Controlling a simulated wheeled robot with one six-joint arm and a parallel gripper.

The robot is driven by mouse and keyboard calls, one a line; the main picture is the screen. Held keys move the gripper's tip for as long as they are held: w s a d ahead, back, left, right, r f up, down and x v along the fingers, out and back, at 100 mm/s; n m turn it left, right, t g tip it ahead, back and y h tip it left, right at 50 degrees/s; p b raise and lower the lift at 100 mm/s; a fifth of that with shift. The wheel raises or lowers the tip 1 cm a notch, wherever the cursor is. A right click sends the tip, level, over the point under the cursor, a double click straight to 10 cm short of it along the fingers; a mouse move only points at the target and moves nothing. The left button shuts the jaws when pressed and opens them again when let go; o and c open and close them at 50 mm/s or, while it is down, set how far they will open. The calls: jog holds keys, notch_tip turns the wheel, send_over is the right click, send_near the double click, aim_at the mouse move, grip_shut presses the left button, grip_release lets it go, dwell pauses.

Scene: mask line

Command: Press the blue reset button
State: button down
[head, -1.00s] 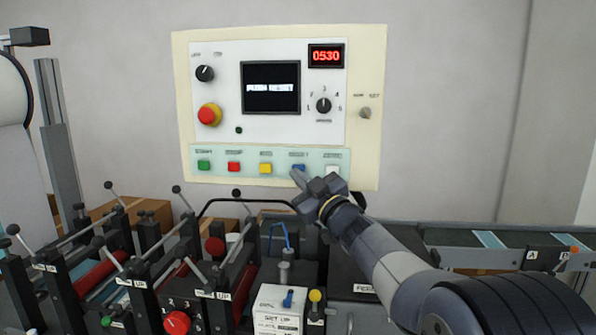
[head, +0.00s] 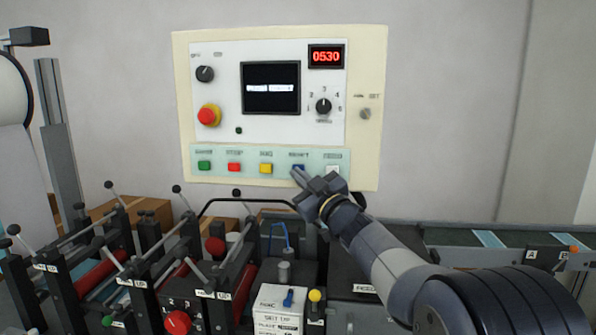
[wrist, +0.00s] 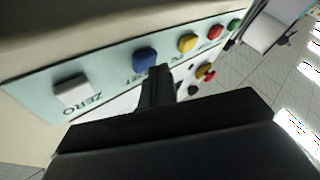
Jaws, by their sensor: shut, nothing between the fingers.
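The blue reset button (head: 299,167) sits in the lower button row of the wall control panel (head: 180,100), between the yellow and white buttons. In the head view my gripper (head: 299,175) is shut and empty, its fingertips at the lower edge of the blue button and covering part of it. In the wrist view the blue button (wrist: 145,60) shows just above and left of the shut fingertips (wrist: 157,72). I cannot tell whether the fingertips touch it. The panel's screen (head: 271,88) shows a line of white text, blurred now.
Green (head: 204,166), red (head: 234,167), yellow (head: 266,168) and white (head: 332,169) buttons share the row. A red emergency knob (head: 208,115) and a dial (head: 323,106) sit above. Machinery with levers stands below left; a conveyor (head: 500,242) lies at right.

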jog(key=shift+w+d, duration=0.1)
jog(key=shift+w, duration=0.35)
dwell(0.3)
jog(key=shift+s, duration=0.9)
jog(key=shift+b, duration=0.3)
jog(key=s+b, duration=0.1)
jog(key=s, duration=0.1)
jog(key=s+a+b, duration=0.1)
jog(key=s, duration=0.2)
jog(key=shift+a, duration=0.15)
jog(key=shift+w, duration=0.15)
dwell(0.3)
